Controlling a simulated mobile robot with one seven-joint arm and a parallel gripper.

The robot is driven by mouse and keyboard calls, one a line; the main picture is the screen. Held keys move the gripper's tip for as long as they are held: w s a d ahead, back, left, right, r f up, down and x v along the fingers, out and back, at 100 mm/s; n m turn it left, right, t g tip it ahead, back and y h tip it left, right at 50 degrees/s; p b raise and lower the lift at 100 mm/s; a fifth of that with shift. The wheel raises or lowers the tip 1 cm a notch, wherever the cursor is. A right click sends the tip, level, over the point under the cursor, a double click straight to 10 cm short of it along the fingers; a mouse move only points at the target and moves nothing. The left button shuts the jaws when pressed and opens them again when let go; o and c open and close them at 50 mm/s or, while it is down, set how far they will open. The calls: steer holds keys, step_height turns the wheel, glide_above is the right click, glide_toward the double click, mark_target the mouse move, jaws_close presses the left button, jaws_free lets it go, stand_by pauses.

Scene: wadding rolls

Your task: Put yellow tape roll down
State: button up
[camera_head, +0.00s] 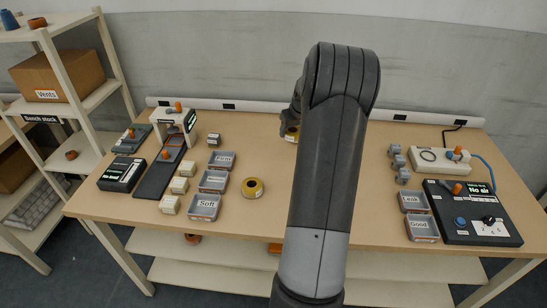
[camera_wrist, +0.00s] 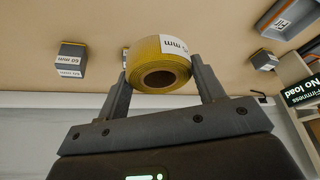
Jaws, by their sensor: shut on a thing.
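My gripper (camera_wrist: 160,74) is shut on a yellow tape roll (camera_wrist: 147,50), with one finger on each side. The roll has a brown core and a white label reading a size in mm. In the head view a small part of this roll (camera_head: 291,134) shows at the left edge of my arm, over the back of the table; my arm hides the rest. I cannot tell whether it touches the table. A second yellow roll (camera_head: 253,187) lies flat on the table, right of the grey trays.
Labelled grey trays (camera_head: 213,181) and small blocks (camera_head: 180,185) stand left of centre. A test stand (camera_head: 178,122) is behind them. At the right are trays (camera_head: 422,229), a black control box (camera_head: 468,215) and a white device (camera_head: 440,160). The table (camera_head: 262,220) is clear around the second roll.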

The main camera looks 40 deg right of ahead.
steer(key=s+m, duration=0.1)
steer(key=s, duration=0.6)
glide_above(274, 160)
steer(key=s, duration=0.1)
steer(key=shift+h, duration=0.3)
steer(key=f, duration=0.7)
steer(key=shift+s+a, duration=0.15)
steer(key=shift+a, duration=0.1)
steer(key=shift+f, duration=2.05)
steer(key=shift+f, duration=0.2)
steer(key=o, duration=1)
steer(key=shift+c, duration=0.2)
